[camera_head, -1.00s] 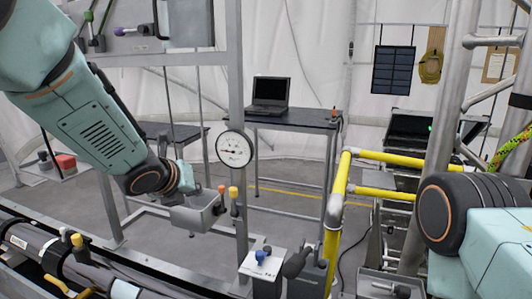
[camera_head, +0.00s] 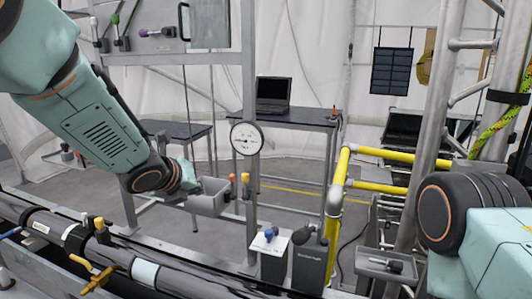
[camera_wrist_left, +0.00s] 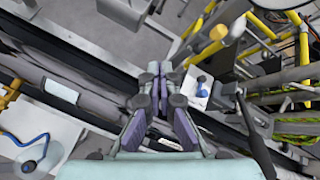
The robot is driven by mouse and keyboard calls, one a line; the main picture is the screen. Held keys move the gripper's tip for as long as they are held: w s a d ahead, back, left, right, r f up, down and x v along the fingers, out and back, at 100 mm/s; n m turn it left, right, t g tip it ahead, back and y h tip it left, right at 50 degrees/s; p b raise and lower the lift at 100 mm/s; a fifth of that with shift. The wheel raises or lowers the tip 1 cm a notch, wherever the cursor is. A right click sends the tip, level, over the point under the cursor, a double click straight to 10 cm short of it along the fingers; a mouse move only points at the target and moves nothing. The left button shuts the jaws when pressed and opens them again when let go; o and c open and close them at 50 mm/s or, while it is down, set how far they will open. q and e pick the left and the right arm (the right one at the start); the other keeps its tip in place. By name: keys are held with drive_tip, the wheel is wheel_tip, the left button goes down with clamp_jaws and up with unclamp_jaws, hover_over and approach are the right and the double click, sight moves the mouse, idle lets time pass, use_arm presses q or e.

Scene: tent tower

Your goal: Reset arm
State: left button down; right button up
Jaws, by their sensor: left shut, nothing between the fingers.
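My left arm comes in from the upper left of the head view, its dark wrist joint and teal end (camera_head: 186,176) beside a grey bin; the fingers are not clearly seen there. In the left wrist view my left gripper (camera_wrist_left: 159,70) points away with its fingers together, empty, above dark rails and pipes. My right arm shows only as a teal link with a dark round joint (camera_head: 462,213) at the right of the head view. The right gripper is out of sight.
A grey bin (camera_head: 209,197) and a round gauge (camera_head: 246,138) sit on the frame close to my left wrist. Yellow pipes (camera_head: 400,158) and a metal truss post (camera_head: 428,120) stand to the right. A table with a laptop (camera_head: 273,95) is behind. A large grey pipe (camera_head: 185,277) runs along the front.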

use_arm(q)
drive_tip(key=s+a+f+n+g+b, duration=0.1)
drive_tip(key=s+f+n+b, duration=0.2)
drive_tip(key=s+f+n, duration=0.5)
drive_tip(key=s+a+f+n+g+b, duration=0.1)
drive_tip(key=s+f+n+g+b, duration=0.2)
drive_tip(key=f+n, duration=0.95)
drive_tip(key=s+a+f+n+b, duration=0.1)
drive_tip(key=s+f+n+b, duration=0.2)
drive_tip(key=s+f+n, duration=0.7)
drive_tip(key=s+a+f+n+g+y+b, duration=0.2)
drive_tip(key=s+f+g+b, duration=0.4)
drive_tip(key=s+f, duration=1.9)
drive_tip(key=a+n+b, duration=0.1)
drive_tip(key=b, duration=0.4)
drive_tip(key=shift+f, duration=0.15)
drive_tip(key=shift+a, duration=0.1)
